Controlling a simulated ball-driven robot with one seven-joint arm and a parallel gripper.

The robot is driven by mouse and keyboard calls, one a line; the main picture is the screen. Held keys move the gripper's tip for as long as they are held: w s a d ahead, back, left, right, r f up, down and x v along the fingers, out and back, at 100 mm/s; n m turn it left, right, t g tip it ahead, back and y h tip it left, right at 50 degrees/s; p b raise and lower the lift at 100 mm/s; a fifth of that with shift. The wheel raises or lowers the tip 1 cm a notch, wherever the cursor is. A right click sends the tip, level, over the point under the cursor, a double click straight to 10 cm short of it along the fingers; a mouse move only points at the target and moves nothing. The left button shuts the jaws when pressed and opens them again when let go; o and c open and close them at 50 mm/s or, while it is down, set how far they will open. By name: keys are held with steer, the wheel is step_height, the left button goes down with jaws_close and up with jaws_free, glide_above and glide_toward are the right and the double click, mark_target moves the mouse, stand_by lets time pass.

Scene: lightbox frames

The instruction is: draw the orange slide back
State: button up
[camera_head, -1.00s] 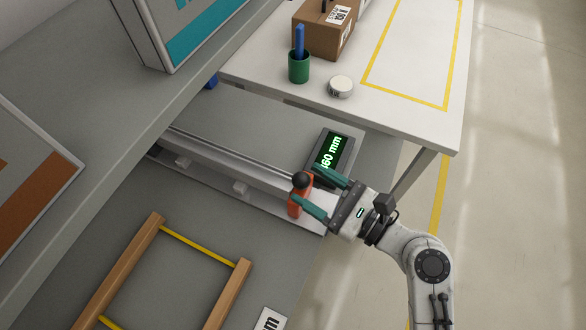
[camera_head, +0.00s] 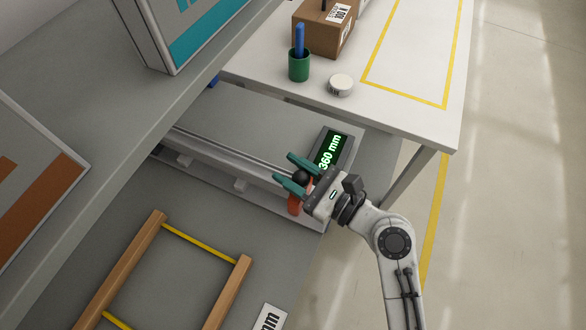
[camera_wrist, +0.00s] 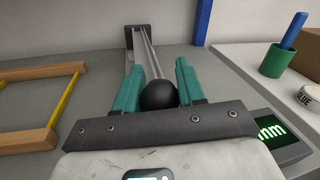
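The orange slide (camera_head: 294,206) sits on the pale rail (camera_head: 222,157) near its right end, partly hidden by my gripper. Its round black knob (camera_head: 301,178) stands on top and also shows in the wrist view (camera_wrist: 159,96). My gripper (camera_head: 283,167) has its two green fingers on either side of the knob, with the tips reaching past it along the rail. In the wrist view, the fingers (camera_wrist: 154,75) are apart, and the knob lies between them nearer the palm. I see a gap beside the knob, so the fingers do not look closed on it.
A display (camera_head: 331,152) beside the rail reads 360 mm. A wooden frame with yellow rungs (camera_head: 200,245) lies in front. A white table (camera_head: 420,115) behind holds a green cup (camera_head: 299,69), a round white tin (camera_head: 341,86) and a cardboard box (camera_head: 322,30).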

jaws_close()
steer(key=w+p+v, duration=0.1)
steer(key=v, duration=0.5)
steer(key=shift+d+p, duration=0.4)
steer(key=o, duration=0.5)
jaws_free()
steer(key=shift+s+d, duration=0.1)
steer(key=b+v, duration=0.2)
steer(key=v, duration=0.9)
